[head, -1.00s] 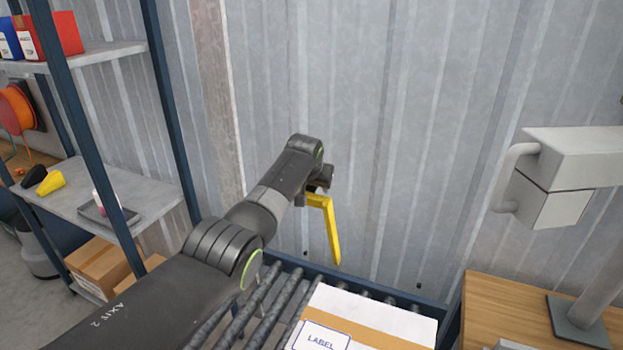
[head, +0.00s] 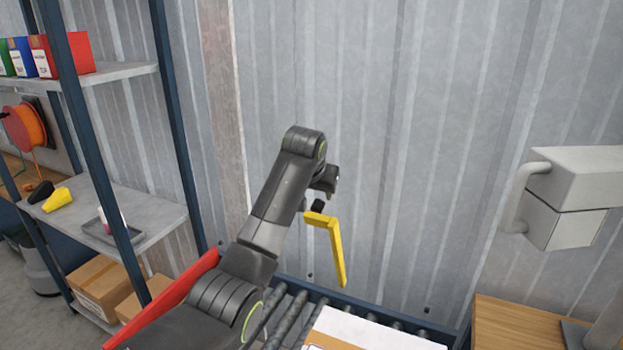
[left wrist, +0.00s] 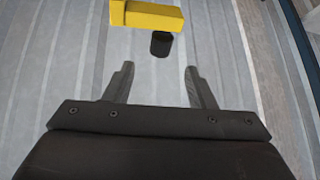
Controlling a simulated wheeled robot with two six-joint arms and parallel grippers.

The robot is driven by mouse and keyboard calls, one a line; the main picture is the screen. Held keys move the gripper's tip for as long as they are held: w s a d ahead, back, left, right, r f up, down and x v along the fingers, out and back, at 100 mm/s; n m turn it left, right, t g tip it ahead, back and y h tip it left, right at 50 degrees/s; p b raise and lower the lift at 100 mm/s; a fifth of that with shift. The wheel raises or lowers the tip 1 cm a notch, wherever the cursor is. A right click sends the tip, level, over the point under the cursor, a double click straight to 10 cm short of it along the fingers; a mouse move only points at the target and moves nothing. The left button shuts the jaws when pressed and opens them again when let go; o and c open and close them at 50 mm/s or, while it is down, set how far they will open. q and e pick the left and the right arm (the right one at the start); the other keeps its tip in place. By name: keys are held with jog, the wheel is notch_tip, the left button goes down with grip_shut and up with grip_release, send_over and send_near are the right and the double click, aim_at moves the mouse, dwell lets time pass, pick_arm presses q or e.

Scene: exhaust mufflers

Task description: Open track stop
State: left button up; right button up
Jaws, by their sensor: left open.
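A yellow L-shaped lever (head: 335,250) with a black knob (head: 318,206) at its upper end stands by the far edge of the roller track, in front of the wall. My left gripper (head: 325,182) is just above the knob. In the left wrist view my open, empty fingers (left wrist: 158,85) point toward the black knob (left wrist: 160,44), which is ahead of the gap and apart from both fingertips. The yellow lever (left wrist: 148,16) crosses the top there. My right gripper is out of view.
A white box (head: 360,330) sits on the roller track (head: 285,318). A shelf rack (head: 168,215) with boxes and a tray stands at left. A wooden table (head: 510,318) and a grey machine (head: 575,195) are at right. The corrugated wall is close behind the lever.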

pick_arm(q)
jog(key=b+v, duration=0.1)
jog(key=v, duration=0.6)
jog(key=shift+s+r, duration=0.2)
jog(key=shift+r, duration=0.1)
jog(key=shift+a, duration=0.1)
